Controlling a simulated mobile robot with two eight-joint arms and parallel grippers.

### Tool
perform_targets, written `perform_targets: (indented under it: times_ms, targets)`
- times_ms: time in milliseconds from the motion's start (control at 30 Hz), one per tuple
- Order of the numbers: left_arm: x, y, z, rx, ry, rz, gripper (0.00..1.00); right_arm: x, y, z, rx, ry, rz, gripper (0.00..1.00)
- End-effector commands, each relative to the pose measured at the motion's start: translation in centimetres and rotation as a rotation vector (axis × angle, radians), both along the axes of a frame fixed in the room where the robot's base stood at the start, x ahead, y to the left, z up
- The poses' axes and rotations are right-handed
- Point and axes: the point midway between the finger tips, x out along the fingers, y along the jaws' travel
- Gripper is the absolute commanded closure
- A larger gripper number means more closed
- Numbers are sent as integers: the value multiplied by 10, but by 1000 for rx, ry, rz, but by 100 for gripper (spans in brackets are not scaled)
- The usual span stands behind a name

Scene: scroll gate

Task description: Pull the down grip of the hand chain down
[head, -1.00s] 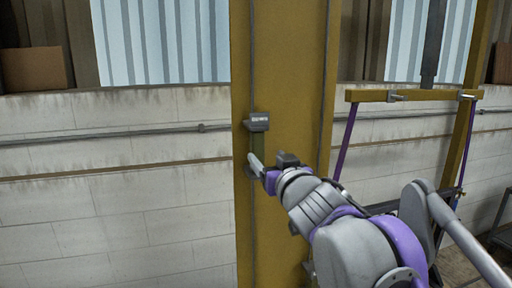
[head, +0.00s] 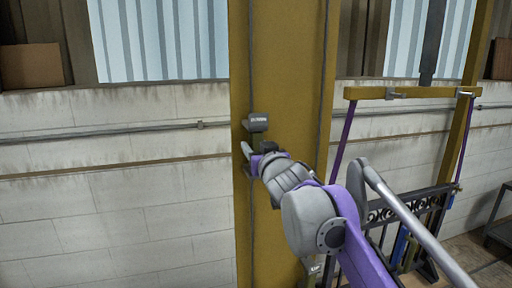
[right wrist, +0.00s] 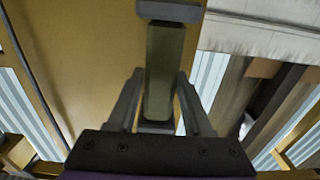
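The hand chain runs as a thin dark line (head: 252,60) down the left side of a yellow column. A grey block with small lettering (head: 257,122) sits on it. Under the block hangs an olive-green grip (right wrist: 162,75) with grey end caps, mostly hidden by my gripper in the head view. My right gripper (head: 256,150) is at the grip just below the block. In the right wrist view its two fingers stand either side of the grip, with a small gap showing by the right finger, so it looks open around it. My left gripper is out of view.
The yellow column (head: 287,70) stands close behind the grip. A second dark line (head: 324,70) runs down its right side. At the right, a yellow crossbar (head: 420,93) hangs with purple straps above a dark rack. A pale block wall (head: 120,220) fills the left.

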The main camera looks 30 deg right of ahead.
Motion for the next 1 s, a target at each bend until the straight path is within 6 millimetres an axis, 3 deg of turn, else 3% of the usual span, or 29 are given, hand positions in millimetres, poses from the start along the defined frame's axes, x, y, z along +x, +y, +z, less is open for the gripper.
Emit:
perform_targets:
  times_ms: [33,267,1000]
  targets:
    - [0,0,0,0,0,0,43,0,0,0,0,0,0,61]
    - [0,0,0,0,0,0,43,0,0,0,0,0,0,100]
    - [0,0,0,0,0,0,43,0,0,1,0,-1,0,100]
